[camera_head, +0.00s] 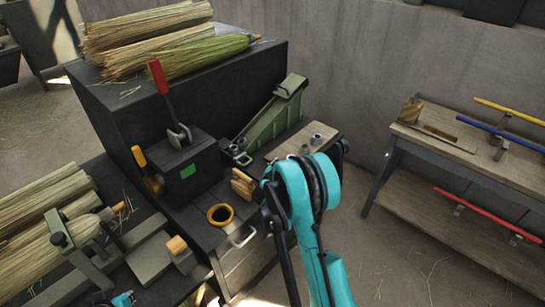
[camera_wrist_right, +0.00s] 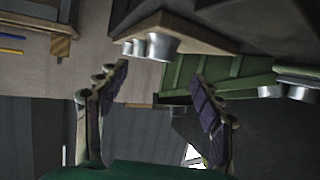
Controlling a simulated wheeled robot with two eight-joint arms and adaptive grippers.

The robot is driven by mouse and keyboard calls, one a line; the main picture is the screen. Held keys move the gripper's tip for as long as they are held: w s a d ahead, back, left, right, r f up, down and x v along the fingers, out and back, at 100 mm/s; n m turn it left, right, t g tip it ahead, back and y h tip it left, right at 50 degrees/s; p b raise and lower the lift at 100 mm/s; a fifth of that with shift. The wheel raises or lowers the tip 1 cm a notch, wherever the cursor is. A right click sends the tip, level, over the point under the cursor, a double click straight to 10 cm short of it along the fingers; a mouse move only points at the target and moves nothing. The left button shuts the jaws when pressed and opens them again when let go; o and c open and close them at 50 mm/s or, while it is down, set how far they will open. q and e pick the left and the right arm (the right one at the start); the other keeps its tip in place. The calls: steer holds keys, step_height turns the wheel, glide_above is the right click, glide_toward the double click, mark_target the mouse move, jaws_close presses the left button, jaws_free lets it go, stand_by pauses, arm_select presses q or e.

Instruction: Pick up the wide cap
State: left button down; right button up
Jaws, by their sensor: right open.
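Small grey metal caps (camera_head: 317,139) stand on a pale wooden board right of the green chute in the head view. In the right wrist view, where the scene appears upside down, the widest cap (camera_wrist_right: 163,47) is at the board's corner, with narrower ones beside it. My right gripper (camera_wrist_right: 159,76) is open and empty, its two padded fingers apart, with the wide cap beyond the gap and not touched. In the head view my turquoise right wrist hides the fingers. Only a scrap of my left gripper (camera_head: 122,299) shows at the bottom edge.
A green chute (camera_head: 272,122) and a black box with a red lever (camera_head: 158,77) stand beside the board. A yellow ring (camera_head: 220,214) lies on the bench in front. Straw bundles (camera_head: 150,40) lie at the back left. A side table (camera_head: 440,138) stands right.

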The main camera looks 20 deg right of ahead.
mark_target(292, 156)
steer(key=shift+w+d+f, duration=0.1)
steer(key=shift+w+f, duration=0.2)
steer(key=shift+w, duration=0.05)
steer(key=shift+w+d+f, duration=0.15)
steer(key=shift+w+d, duration=0.1)
steer(key=shift+w, duration=0.05)
steer(key=b+x, duration=0.2)
steer(key=x, duration=0.3)
steer(key=shift+d+b, duration=0.3)
steer(key=shift+d, duration=0.1)
steer(key=shift+w+d+f, duration=0.1)
steer(key=shift+w+d, duration=0.2)
steer(key=shift+w, duration=0.1)
steer(key=c, duration=0.9)
